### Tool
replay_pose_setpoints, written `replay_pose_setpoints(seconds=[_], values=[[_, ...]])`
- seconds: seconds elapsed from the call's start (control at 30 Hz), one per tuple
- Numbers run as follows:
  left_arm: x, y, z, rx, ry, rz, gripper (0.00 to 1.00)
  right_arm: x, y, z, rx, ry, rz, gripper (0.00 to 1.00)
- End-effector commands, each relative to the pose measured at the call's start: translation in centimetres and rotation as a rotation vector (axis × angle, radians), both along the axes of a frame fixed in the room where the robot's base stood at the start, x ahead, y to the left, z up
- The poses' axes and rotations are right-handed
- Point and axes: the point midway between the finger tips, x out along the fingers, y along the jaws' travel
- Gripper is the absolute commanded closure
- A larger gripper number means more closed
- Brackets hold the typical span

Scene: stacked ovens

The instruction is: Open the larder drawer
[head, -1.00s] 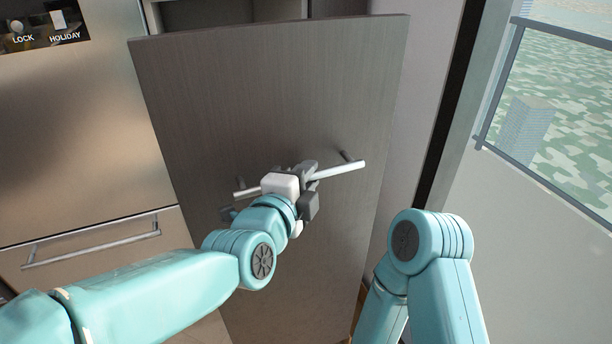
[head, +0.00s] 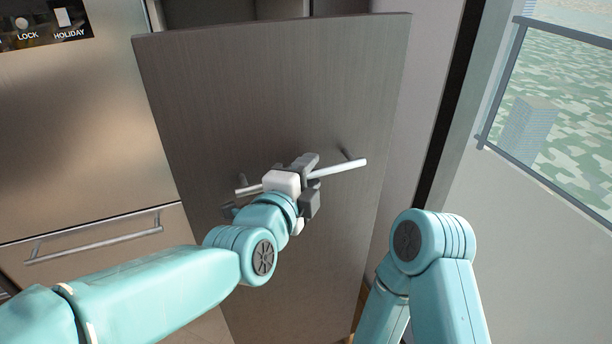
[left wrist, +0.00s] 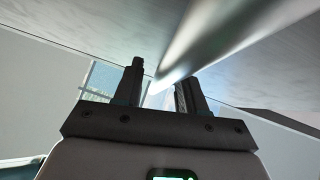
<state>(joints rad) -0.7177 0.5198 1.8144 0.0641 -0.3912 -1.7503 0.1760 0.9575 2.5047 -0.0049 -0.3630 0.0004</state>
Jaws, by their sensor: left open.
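The larder drawer (head: 270,90) has a tall dark grey-brown front that stands out from the cabinet, with a dark gap visible behind its top edge. Its bar handle (head: 338,168) runs across the front. My left gripper (head: 308,180) is at the middle of the handle with its jaws open. In the left wrist view the handle bar (left wrist: 190,45) passes close to and between the two open fingers (left wrist: 160,90); I cannot tell whether they touch it. My right arm shows at the lower right of the head view, but its gripper is out of view.
A steel oven or refrigerator front (head: 80,130) with a lower drawer handle (head: 95,240) is on the left. A glass railing (head: 550,110) and pale wall (head: 520,240) are on the right. The drawer front stands between them.

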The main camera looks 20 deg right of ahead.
Motion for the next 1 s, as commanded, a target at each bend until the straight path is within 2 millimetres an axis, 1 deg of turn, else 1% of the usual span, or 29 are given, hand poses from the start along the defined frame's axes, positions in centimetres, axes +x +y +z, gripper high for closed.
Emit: replay_pose_setpoints(seconds=[0.07,0.17,0.27,0.5,0.7,0.83,1.0], values=[[-0.2,0.2,0.1,-0.001,-0.001,0.0,0.59,0.0,0.0,-0.1,0.0,0.0,0.0,0.43],[-1.1,0.9,0.3,-0.001,-0.001,0.0,0.59,0.0,0.0,-0.2,0.0,0.0,0.0,0.43],[-2.6,2.4,0.6,-0.003,-0.003,0.001,0.59,0.0,0.0,-0.5,0.0,0.0,0.0,0.43],[-7.3,6.9,1.5,-0.003,-0.003,0.001,0.59,0.0,0.0,-0.9,0.0,0.0,0.0,0.43],[-10.3,9.8,2.1,-0.002,-0.002,0.0,0.59,0.0,0.0,-0.8,0.0,0.0,0.0,0.43],[-11.3,10.8,2.2,-0.001,-0.001,0.0,0.59,0.0,0.0,-0.7,0.0,0.0,0.0,0.43],[-11.8,11.2,2.2,0.001,0.001,0.0,0.59,0.0,0.0,-0.7,0.0,0.0,0.0,0.43]])
